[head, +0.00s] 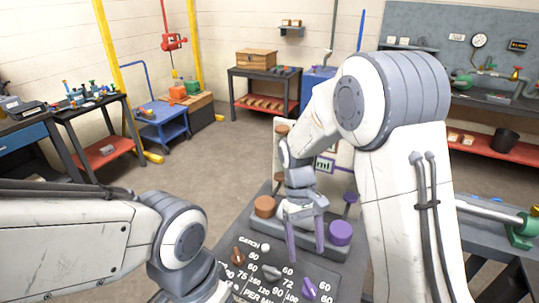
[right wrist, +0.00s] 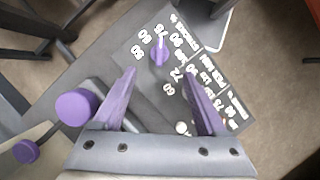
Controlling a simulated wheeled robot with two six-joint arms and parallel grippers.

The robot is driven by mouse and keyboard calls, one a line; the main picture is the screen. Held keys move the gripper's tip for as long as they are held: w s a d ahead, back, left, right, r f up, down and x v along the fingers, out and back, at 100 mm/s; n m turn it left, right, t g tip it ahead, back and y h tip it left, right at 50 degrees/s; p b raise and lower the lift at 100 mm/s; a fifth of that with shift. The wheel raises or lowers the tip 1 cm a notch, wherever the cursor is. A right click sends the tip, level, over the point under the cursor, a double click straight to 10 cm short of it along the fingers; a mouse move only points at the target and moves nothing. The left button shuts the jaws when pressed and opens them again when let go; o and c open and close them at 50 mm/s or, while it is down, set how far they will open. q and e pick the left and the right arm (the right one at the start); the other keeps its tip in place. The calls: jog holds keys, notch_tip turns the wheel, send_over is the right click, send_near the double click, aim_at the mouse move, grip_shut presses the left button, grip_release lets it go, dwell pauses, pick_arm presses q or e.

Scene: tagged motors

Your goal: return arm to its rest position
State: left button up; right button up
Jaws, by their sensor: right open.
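My right arm (head: 405,180) rises on the right of the head view and bends over the grey bench. My right gripper (head: 305,250) has two purple fingers, spread apart with nothing between them, above the dark printed panel (head: 262,284). In the right wrist view the open fingers (right wrist: 161,73) hang over the same panel, with a purple dial pointer (right wrist: 159,55) beyond the gap. My left arm (head: 75,240) comes in from the left; its gripper is outside the view.
A grey block by the gripper holds a purple cylinder (head: 341,232) and an orange-brown cylinder (head: 265,206). The panel also bears a brown pointer (head: 238,257) and a small white ball (head: 266,247). A blue cart (head: 163,125) and side benches stand farther off, with open floor between.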

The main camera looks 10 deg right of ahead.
jog(key=s+a+r+n+t, duration=0.1)
jog(key=s+a+r, duration=0.1)
jog(key=s, duration=0.3)
jog(key=s+a+r+n+t+y, duration=0.1)
jog(key=s+a+r+n+t, duration=0.1)
jog(key=s, duration=0.4)
jog(key=s+a+r+n+t, duration=0.1)
jog(key=s+a+r+n, duration=0.1)
jog(key=s+a, duration=0.3)
jog(key=shift+s+a+r+y, duration=0.4)
jog(key=shift+s+r, duration=0.15)
jog(key=shift+r, duration=0.2)
